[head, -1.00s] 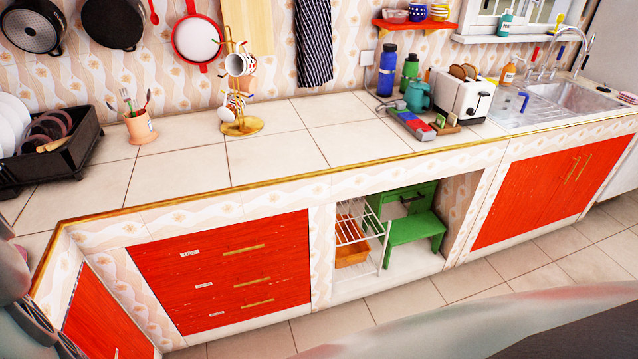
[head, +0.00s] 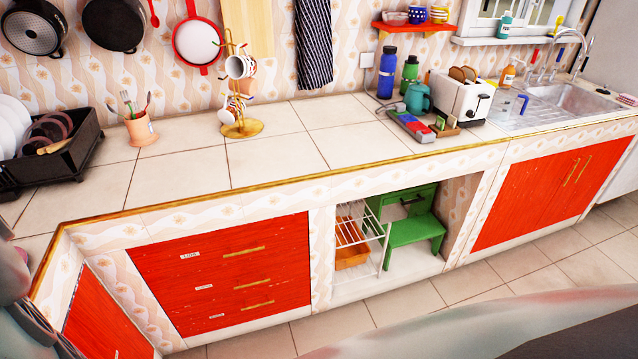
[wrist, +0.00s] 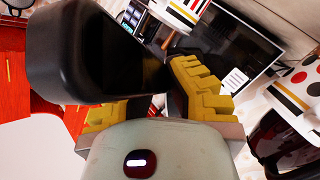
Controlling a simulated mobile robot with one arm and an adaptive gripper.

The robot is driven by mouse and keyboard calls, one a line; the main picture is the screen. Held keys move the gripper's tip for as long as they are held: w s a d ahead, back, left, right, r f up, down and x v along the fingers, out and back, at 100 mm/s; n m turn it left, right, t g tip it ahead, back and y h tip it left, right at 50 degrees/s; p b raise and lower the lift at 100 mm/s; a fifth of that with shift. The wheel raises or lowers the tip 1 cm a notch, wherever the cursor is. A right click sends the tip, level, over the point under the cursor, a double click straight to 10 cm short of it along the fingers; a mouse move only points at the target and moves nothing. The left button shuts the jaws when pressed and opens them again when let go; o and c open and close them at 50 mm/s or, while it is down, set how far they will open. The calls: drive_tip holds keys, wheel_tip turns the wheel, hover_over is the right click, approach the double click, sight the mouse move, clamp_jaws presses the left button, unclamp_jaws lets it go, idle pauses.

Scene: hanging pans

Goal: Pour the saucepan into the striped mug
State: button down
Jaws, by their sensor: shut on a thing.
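The pan's bowl and contents cannot be made out. A white piece with yellow, black and red stripes (wrist: 187,12) shows at the top of the wrist view, beyond the right finger. A similar white piece with stripes and dots (wrist: 297,88) is at the right edge. I cannot tell whether either is the striped mug. The head view shows neither gripper nor saucepan.
Patterned mugs (head: 240,67) hang on a gold stand on the counter. A black dish rack (head: 72,153) and utensil pot (head: 141,129) stand left; a toaster (head: 464,98) and bottles are farther right. Pans hang on the wall. The counter's middle (head: 270,155) is clear.

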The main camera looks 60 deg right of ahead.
drive_tip(key=shift+f+m, duration=0.65)
drive_tip(key=shift+m, duration=0.05)
idle(1.9)
drive_tip(key=shift+a+m+g+y, duration=0.15)
drive_tip(key=shift+m+g+y, duration=0.25)
drive_tip(key=shift+m+y, duration=0.15)
idle(0.9)
